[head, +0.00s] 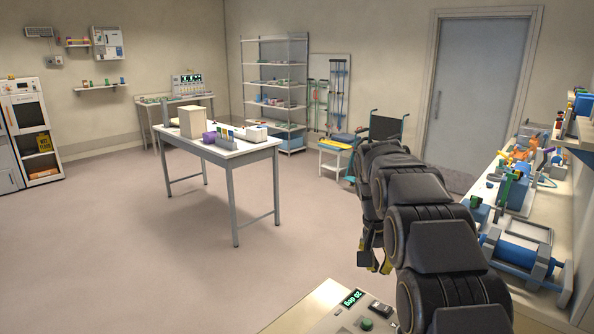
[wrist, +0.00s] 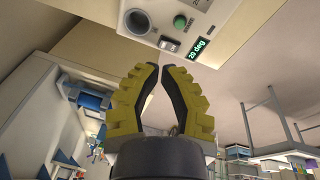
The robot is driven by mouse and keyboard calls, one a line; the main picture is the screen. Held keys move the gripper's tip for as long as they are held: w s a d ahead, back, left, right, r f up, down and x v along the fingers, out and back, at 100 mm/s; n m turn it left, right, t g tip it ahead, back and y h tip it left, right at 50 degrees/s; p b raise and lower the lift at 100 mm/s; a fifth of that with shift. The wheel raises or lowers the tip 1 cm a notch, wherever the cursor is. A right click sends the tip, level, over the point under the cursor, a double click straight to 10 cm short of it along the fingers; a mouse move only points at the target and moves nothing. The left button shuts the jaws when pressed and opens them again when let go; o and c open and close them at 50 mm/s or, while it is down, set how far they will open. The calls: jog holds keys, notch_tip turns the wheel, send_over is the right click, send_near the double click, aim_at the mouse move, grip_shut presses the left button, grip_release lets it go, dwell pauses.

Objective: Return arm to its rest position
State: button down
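My arm reaches in from the bottom right of the head view, a chain of dark padded links. My gripper (head: 375,263) hangs at its far end, pointing down and partly hidden by the links, above the floor just beyond the light bench with the control panel. In the wrist view my gripper (wrist: 160,68) shows two yellow-green stepped fingers with dark inner pads. Their tips come nearly together, with an empty narrow gap between the pads. Nothing is held.
A panel reading "20 deg" (head: 352,298) is on the bench at the bottom. A cluttered counter (head: 493,212) with a blue cylinder device (head: 517,250) runs along the right. A white table (head: 235,153) stands mid-room; a wheelchair (head: 385,127) is behind. The left floor is clear.

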jog(key=s+a+n+g+y, duration=0.1)
jog(key=s+a+n, duration=0.2)
jog(key=s, duration=1.6)
jog(key=s+a+n+g+y, duration=0.1)
jog(key=s+a+n, duration=0.2)
jog(key=s, duration=1.6)
jog(key=shift+a+g, duration=0.3)
jog(key=shift+a, duration=0.15)
